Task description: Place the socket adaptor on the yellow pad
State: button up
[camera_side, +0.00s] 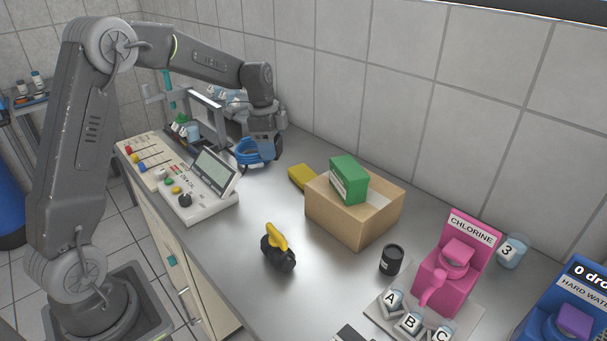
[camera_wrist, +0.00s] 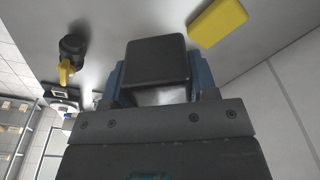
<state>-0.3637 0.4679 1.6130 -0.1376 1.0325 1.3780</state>
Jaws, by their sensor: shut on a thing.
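My gripper (camera_side: 258,155) is at the back of the bench, left of the yellow pad. In the wrist view its blue fingers (camera_wrist: 157,75) are shut on a dark, box-shaped thing, which I take to be the socket adaptor (camera_wrist: 156,60). The adaptor cannot be made out clearly in the side view. The yellow pad (camera_side: 302,177) lies on the bench, partly hidden behind the cardboard box. It also shows in the wrist view (camera_wrist: 217,23), at upper right, apart from the adaptor. I cannot tell how high the adaptor is above the bench.
The cardboard box (camera_side: 340,215) with a green box (camera_side: 349,180) on it stands beside the pad. A black object with a yellow handle (camera_side: 278,248) stands at mid bench. A control console (camera_side: 190,190) is at left, a pink chlorine dispenser (camera_side: 455,270) at right.

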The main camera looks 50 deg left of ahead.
jog(key=a+n, duration=0.2)
jog(key=a, duration=0.7)
send_over(298, 176)
notch_tip(298, 176, down, 6)
jog(key=shift+s+a+f, duration=0.1)
jog(key=shift+s+f, duration=0.05)
jog(key=shift+f, duration=2)
jog(key=o, duration=0.9)
jog(key=shift+f, duration=0.15)
jog(key=shift+o, duration=0.2)
